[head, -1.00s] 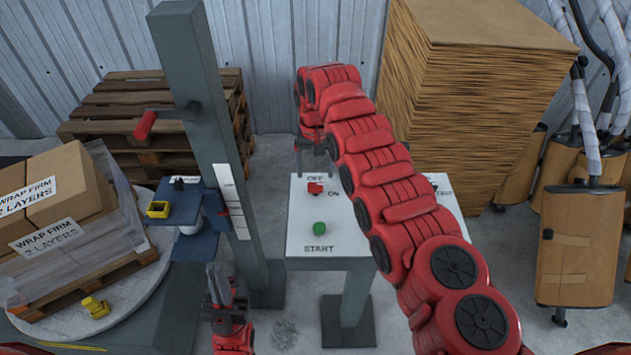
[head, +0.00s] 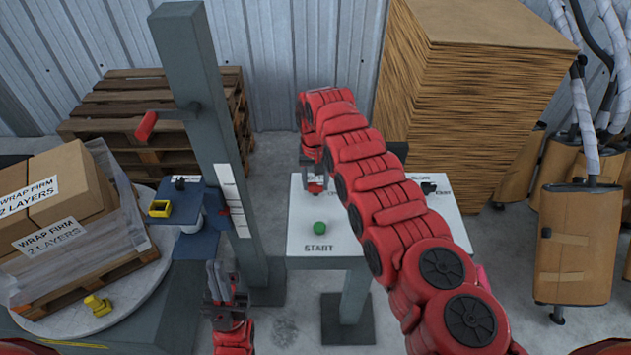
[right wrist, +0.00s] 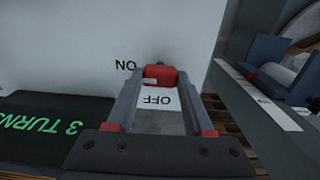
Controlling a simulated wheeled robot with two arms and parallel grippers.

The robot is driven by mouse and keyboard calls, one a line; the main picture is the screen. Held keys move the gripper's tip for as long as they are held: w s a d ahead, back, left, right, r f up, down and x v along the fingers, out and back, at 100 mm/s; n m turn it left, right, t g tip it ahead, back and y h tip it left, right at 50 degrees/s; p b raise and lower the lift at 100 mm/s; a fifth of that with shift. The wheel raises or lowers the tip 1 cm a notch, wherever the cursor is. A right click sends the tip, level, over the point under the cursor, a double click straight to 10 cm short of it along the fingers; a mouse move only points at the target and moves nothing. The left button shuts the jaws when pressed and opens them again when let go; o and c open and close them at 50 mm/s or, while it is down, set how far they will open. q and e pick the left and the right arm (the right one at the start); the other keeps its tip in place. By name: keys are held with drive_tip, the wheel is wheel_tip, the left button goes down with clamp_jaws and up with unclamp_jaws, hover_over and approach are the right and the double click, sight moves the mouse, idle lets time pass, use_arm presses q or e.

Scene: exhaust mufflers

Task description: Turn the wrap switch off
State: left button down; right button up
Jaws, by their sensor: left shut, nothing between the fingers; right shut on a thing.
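The wrap switch is a small red knob (head: 316,188) on top of the white control stand (head: 345,250), behind the green start button (head: 320,228). In the right wrist view the red knob (right wrist: 160,76) sits between the fingertips of my right gripper (right wrist: 162,84), which is shut on it. The OFF and ON labels beside it appear upside down there. The head view shows my right gripper (head: 315,178) at the knob, covering the OFF label. I cannot tell which way the switch is set. My left gripper (head: 222,285) is shut and empty, left of the stand.
A grey mast (head: 205,110) with a blue carriage (head: 185,195) stands left of the control stand. Further left, wrapped boxes (head: 45,190) sit on a round turntable (head: 140,285). A tall cardboard stack (head: 480,75) is behind right. A black knob (head: 428,188) is right on the panel.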

clamp_jaws()
drive_tip(key=shift+f+n+b, duration=0.25)
drive_tip(key=shift+n+b, duration=0.35)
drive_tip(key=shift+b, duration=0.35)
drive_tip(key=n+b, duration=0.4)
drive_tip(key=b, duration=0.1)
drive_tip(key=n+b, duration=0.1)
drive_tip(key=n, duration=0.1)
drive_tip(key=shift+r+n, duration=0.15)
drive_tip(key=shift+n, duration=0.25)
drive_tip(key=n+b, duration=0.1)
drive_tip(key=n, duration=0.2)
drive_tip(key=shift+r+n, duration=0.1)
drive_tip(key=shift+n, duration=0.2)
drive_tip(key=n, duration=0.6)
drive_tip(key=shift+n, duration=0.3)
drive_tip(key=o, duration=1)
unclamp_jaws()
